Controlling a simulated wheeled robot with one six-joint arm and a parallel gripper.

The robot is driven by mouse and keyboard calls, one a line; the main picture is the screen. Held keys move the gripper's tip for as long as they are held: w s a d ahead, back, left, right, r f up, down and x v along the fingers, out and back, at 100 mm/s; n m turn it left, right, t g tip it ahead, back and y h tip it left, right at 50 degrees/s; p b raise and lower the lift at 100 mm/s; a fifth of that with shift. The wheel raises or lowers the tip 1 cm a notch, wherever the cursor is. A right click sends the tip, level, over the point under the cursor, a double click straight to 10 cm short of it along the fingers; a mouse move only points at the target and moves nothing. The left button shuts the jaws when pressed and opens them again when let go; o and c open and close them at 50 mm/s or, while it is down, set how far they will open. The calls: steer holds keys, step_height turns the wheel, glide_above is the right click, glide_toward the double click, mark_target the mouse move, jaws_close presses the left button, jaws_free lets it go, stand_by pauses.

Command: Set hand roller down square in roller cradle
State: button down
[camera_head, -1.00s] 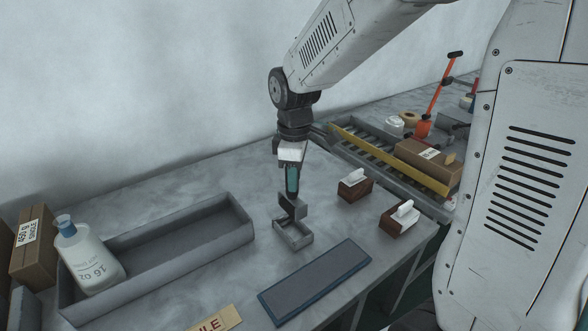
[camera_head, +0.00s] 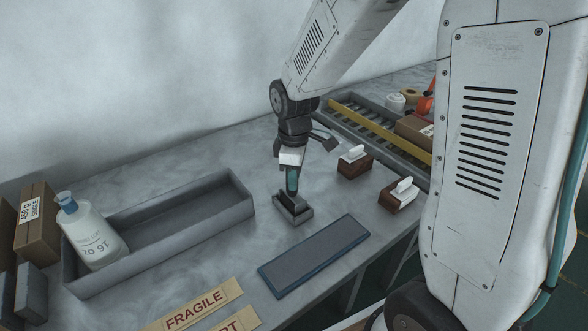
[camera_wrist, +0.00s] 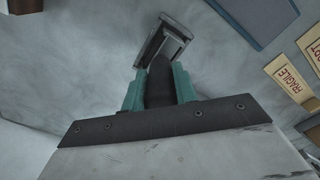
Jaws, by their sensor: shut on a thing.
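My gripper (camera_head: 292,186) is shut on the dark handle of the hand roller (camera_head: 290,201) and points down at the table. In the wrist view its teal fingers (camera_wrist: 158,90) clasp both sides of the dark handle (camera_wrist: 158,84). The roller cradle (camera_head: 298,219) is a small grey open box on the table, directly below my gripper. The roller's head (camera_wrist: 171,46) is at or within the cradle's rim (camera_wrist: 148,42), and hides most of its inside. I cannot tell whether it rests on the cradle's floor.
A long grey tray (camera_head: 245,208) with a white bottle (camera_head: 92,235) lies left. A blue-edged dark mat (camera_head: 315,256) is in front. Two brown blocks with white handles (camera_head: 354,165) (camera_head: 398,195) stand right. A FRAGILE label (camera_head: 195,309) lies at the front.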

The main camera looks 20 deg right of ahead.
steer(key=shift+f, duration=0.3)
stand_by(0.5)
steer(key=c, duration=1)
jaws_free()
step_height(320, 180, up, 8)
steer(key=shift+f, duration=0.1)
steer(key=shift+s+m, duration=0.2)
steer(key=shift+m, duration=0.2)
steer(key=s+d+r+m, duration=0.1)
steer(key=s+r+m, duration=0.2)
steer(key=s, duration=0.4)
steer(key=s+r+m+t, duration=0.1)
steer(key=s+r+m, duration=0.2)
steer(key=s, duration=0.5)
steer(key=s+d+r+m, duration=0.1)
steer(key=s+r+m, duration=0.3)
steer(key=s, duration=0.4)
steer(key=shift+s+d, duration=0.2)
steer(key=shift+d, duration=0.15)
